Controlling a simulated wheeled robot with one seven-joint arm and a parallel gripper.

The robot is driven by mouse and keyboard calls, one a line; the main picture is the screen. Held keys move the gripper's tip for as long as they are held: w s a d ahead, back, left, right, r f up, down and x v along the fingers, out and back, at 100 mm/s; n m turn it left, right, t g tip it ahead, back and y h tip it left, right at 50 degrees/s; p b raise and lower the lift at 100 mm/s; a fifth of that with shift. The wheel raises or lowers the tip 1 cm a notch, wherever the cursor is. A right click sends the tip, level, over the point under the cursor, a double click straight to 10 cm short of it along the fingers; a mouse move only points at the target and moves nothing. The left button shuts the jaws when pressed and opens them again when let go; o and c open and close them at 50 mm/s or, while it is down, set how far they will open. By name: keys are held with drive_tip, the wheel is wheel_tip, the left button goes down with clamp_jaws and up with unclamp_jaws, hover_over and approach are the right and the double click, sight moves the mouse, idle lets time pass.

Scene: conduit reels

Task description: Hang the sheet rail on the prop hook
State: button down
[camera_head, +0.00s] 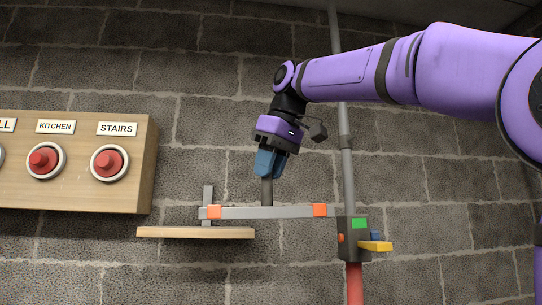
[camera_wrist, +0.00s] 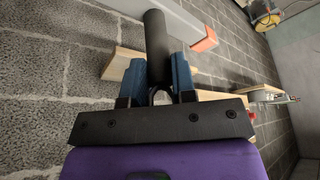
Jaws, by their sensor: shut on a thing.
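The sheet rail (camera_head: 265,212) is a long grey bar with an orange band near each end and a dark upright handle (camera_head: 267,190). My gripper (camera_head: 268,170) is shut on that handle from above. The rail lies roughly level, its right end close to the box on the prop; whether they touch is unclear. In the wrist view the dark handle (camera_wrist: 156,45) stands between the blue fingers of my gripper (camera_wrist: 158,72), with the grey rail (camera_wrist: 180,18) beyond. The prop (camera_head: 345,150) is a grey pole with a red lower part. I cannot clearly make out its hook.
A yellow lever (camera_head: 377,246) sticks out right from the prop's dark box (camera_head: 352,225). A wooden shelf (camera_head: 195,232) lies just below the rail's left end, near a grey upright (camera_head: 208,192). A wooden button panel (camera_head: 80,175) is at left, against the block wall.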

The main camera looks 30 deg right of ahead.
drive_tip(key=w+f+m, duration=0.1)
drive_tip(key=w+f, duration=0.6)
drive_tip(key=f, duration=1.5)
drive_tip(key=w+d+f+m+h, duration=0.1)
drive_tip(key=w+f, duration=0.6)
drive_tip(key=f, duration=1.5)
drive_tip(key=w+f+m, duration=0.2)
drive_tip(key=w+f, duration=0.5)
drive_tip(key=f, duration=1.5)
drive_tip(key=shift+w+d+f+t+h, duration=0.3)
drive_tip(key=shift+w+d+f, duration=0.05)
drive_tip(key=shift+w, duration=0.05)
